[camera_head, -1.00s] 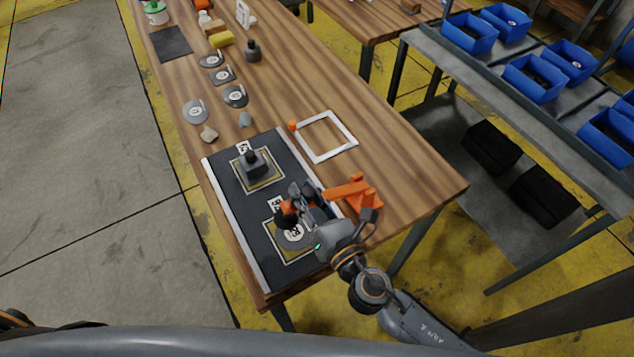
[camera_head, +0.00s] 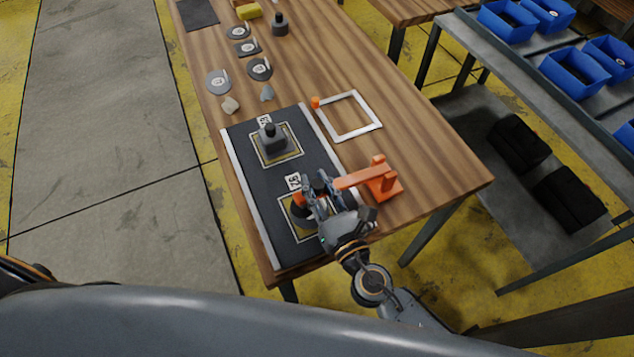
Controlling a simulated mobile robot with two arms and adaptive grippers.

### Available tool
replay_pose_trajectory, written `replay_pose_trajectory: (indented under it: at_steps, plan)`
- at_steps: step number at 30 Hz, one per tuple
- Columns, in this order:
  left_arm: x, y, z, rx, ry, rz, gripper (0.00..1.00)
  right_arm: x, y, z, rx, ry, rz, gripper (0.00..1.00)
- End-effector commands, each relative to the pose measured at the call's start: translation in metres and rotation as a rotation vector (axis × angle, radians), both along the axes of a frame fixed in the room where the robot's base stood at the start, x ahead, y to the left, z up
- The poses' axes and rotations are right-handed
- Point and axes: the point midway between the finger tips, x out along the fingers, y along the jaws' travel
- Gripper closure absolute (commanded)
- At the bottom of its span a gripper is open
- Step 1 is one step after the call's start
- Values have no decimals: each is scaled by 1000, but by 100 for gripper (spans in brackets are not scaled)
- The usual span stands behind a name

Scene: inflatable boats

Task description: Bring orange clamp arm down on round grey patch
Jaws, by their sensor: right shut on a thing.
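The orange clamp (camera_head: 384,182) stands at the right edge of the dark mat (camera_head: 252,205). Its orange arm (camera_head: 350,181) reaches left over the mat, low and nearly level, and passes behind my right gripper. An orange end piece (camera_head: 298,200) shows on the gripper's far side. My right gripper (camera_head: 314,196) is shut on the clamp arm near this end. A dark round shape, where the round grey patch (camera_head: 302,220) lies in its yellow-edged square, shows just below the end. The gripper partly hides it, so contact cannot be told. My left gripper is out of view.
A dark weight (camera_head: 270,138) stands in the mat's other square. A white square frame (camera_head: 348,116) with an orange knob lies beyond the clamp. Several grey patches (camera_head: 259,69) and two small stones lie farther back. The table's right front corner is clear.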

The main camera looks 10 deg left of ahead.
Motion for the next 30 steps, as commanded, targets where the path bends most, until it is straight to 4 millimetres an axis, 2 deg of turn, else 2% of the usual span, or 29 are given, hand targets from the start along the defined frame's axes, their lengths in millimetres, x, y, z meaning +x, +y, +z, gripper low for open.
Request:
replay_pose_trajectory:
  at_steps: [1, 2, 5, 17, 20, 30]
  plan:
    - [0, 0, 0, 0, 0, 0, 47, 0, 0, 0, 3, 4, 0, 100]
    - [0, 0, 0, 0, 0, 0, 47, 0, 0, 0, 3, 4, 0, 69]
    - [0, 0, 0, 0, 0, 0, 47, 0, 0, 0, 3, 3, 0, 50]
    - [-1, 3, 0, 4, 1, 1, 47, -6, -5, -1, -1, 2, 0, 50]
    - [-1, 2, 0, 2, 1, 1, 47, -18, -13, -1, -2, 4, 0, 50]
    - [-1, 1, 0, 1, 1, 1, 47, -75, -55, -1, -3, 4, 3, 50]
